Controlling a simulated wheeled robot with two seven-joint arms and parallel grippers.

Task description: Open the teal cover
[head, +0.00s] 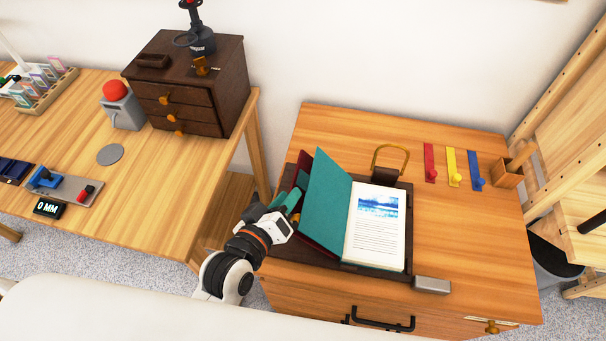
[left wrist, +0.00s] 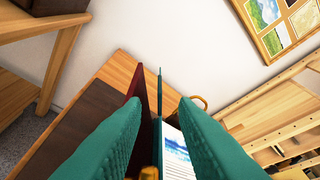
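The teal cover (head: 326,205) stands raised and tilted to the left on its book, beside the open white page (head: 376,227) with a blue picture. A dark red cover (head: 304,171) shows behind and below it. In the left wrist view the teal cover (left wrist: 160,98) is seen nearly edge-on, with the dark red cover (left wrist: 134,85) to its left. My left gripper (head: 289,203) is at the left side of the teal cover. Its green fingers (left wrist: 160,135) are apart; I cannot tell whether they touch the cover. My right gripper is not in view.
The book lies on a dark stand (head: 386,181) with a brass loop (head: 391,155). A grey block (head: 432,285) sits at its front right. Red (head: 430,163), yellow (head: 453,167) and blue (head: 475,170) tags lie to the right. A dark drawer box (head: 190,85) stands on the left table.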

